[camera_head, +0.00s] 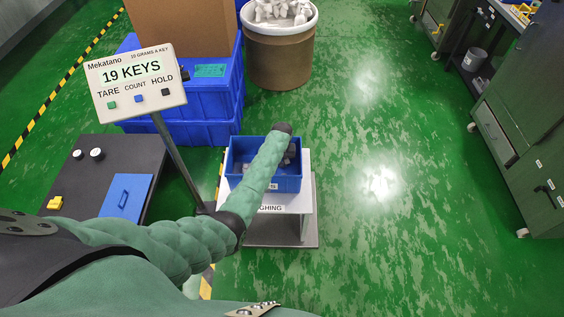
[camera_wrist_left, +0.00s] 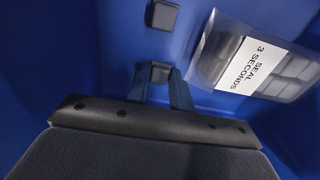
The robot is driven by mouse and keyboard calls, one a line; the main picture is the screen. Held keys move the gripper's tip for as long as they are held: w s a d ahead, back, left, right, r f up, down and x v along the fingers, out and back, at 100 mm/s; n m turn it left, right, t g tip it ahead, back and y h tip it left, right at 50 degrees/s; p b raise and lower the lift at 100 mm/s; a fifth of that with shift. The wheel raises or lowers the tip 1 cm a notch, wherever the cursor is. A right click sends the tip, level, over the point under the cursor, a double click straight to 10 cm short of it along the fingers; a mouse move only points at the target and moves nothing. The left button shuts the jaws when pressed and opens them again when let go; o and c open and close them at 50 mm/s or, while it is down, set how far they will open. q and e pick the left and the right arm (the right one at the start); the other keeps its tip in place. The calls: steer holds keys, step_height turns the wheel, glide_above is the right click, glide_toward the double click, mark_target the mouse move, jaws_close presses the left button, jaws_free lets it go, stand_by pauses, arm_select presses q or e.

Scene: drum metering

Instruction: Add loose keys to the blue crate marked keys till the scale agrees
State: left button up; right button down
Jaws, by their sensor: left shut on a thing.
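The blue crate (camera_head: 236,181) stands on the white weighing platform (camera_head: 306,198). Its front label is partly hidden by my left arm. The scale display (camera_head: 134,72) reads 19 KEYS. My left gripper (camera_wrist_left: 161,84) is down inside the crate, shut on a dark grey key. The held key (camera_wrist_left: 160,71) shows between the fingertips in the left wrist view. Another loose key (camera_wrist_left: 163,15) lies on the blue floor beyond it. A clear bag (camera_wrist_left: 225,56) of grey keys, labelled SEAL 3 SECONDS, lies to the right. My right gripper is out of view.
A brown drum (camera_head: 280,62) heaped with white pieces stands behind. Stacked blue crates (camera_head: 196,95) with a cardboard box (camera_head: 182,28) are at the back left. A dark table (camera_head: 98,170) with a blue lid (camera_head: 127,196) is at left. Green floor is clear to the right.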

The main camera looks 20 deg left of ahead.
mark_target(282, 164)
arm_select(q)
steer(key=shift+f, duration=0.1)
steer(key=o, duration=1)
steer(key=shift+o, duration=0.2)
steer(key=shift+r+b, duration=0.45)
steer(key=shift+r, duration=3.45)
